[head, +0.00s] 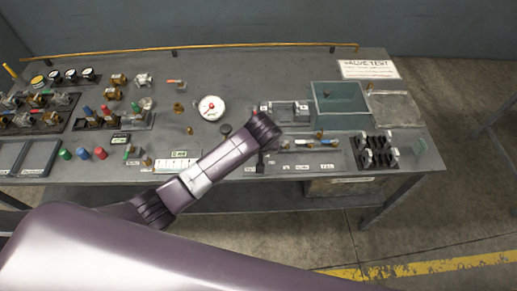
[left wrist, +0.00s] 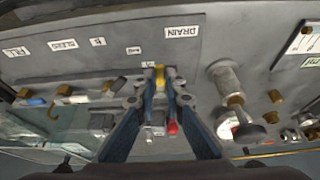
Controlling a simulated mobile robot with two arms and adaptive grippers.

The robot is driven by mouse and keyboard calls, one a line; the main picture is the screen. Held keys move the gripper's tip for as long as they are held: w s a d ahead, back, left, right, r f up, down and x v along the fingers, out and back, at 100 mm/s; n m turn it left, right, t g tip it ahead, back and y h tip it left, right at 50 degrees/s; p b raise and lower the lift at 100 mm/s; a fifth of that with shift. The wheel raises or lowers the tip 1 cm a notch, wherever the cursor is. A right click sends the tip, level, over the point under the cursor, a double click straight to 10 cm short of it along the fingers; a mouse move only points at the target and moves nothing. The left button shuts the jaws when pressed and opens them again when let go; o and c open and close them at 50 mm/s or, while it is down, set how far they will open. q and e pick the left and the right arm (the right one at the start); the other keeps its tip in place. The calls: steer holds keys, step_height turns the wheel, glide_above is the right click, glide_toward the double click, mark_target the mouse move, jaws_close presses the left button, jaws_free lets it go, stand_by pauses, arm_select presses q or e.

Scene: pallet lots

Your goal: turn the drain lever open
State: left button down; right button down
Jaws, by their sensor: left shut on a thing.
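In the left wrist view the two blue-grey fingers of my left gripper (left wrist: 160,88) come together on a small yellow lever (left wrist: 160,76). In the head view my left arm reaches over the table from the lower left, and the left gripper (head: 261,160) points down at the front edge of the bench. My wrist hides the lever there. My right gripper is not in view.
Other labels, among them FILL (left wrist: 17,51), line the same panel. Fittings with a blue handle (left wrist: 35,101) sit beside the fingers, and a metal cylinder (left wrist: 226,77) stands close on the right. A green-grey tank (head: 340,104) and a round white gauge (head: 211,108) stand on the bench.

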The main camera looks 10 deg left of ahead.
arm_select(q)
steer(key=shift+d+n, duration=0.1)
steer(key=shift+n, duration=0.2)
steer(key=c, duration=2)
jaws_free()
steer(key=shift+w, duration=0.1)
steer(key=v, duration=1.2)
steer(key=shift+d, duration=0.2)
steer(key=shift+f, duration=0.1)
